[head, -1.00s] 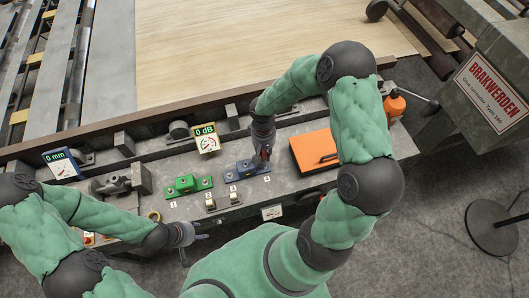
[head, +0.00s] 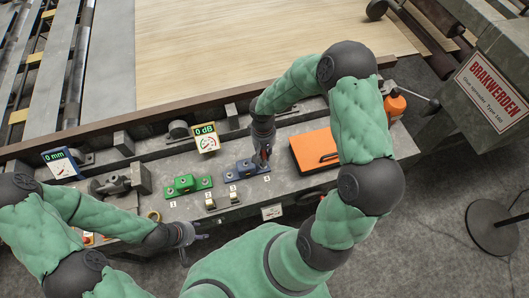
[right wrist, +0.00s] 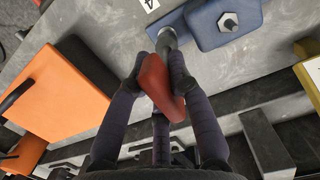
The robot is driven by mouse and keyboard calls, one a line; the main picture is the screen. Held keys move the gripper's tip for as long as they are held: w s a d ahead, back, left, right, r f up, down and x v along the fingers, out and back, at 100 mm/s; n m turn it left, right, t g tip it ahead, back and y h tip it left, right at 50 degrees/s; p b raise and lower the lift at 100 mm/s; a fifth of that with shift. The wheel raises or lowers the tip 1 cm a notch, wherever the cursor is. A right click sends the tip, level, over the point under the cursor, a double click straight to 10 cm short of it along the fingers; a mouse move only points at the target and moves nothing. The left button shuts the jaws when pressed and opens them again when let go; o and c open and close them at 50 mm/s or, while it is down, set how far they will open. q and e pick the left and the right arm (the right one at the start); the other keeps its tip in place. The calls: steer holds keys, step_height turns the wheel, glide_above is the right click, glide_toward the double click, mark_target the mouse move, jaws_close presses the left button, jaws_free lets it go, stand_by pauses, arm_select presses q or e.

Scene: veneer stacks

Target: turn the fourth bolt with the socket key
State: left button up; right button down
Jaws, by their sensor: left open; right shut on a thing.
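My right gripper (head: 264,158) is shut on the socket key, whose red handle (right wrist: 160,85) shows between the fingers in the right wrist view. The key's grey socket end (right wrist: 167,40) points down at the end of the blue block (head: 240,172) near the label 4 (right wrist: 150,4). The bolt under the socket is hidden, so I cannot tell how far it is seated. Another hex bolt (right wrist: 228,21) stands bare on the blue block. The green block (head: 187,185) with bolts lies left of it. My left gripper (head: 187,237) is open and empty near the bench's front edge.
An orange case (head: 316,150) with a dark handle lies right of the key. A 0 dB gauge (head: 206,138) stands behind the blocks, and a 0 mm gauge (head: 61,164) is at the left. An orange bottle (head: 394,105) stands far right.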

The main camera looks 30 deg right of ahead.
steer(key=shift+f+b, duration=0.9)
steer(key=shift+f, duration=0.2)
stand_by(0.4)
steer(key=n, duration=0.4)
steer(key=shift+h+p, duration=0.3)
steer(key=shift+p, duration=0.1)
steer(key=n+p, duration=0.1)
steer(key=n, duration=0.4)
steer(key=shift+w+n+h, duration=0.15)
steer(key=shift+n+h, duration=0.15)
steer(key=shift+n, duration=0.1)
steer(key=n, duration=0.5)
steer(key=shift+w+a+t+p, duration=0.1)
steer(key=shift+t+p, duration=0.2)
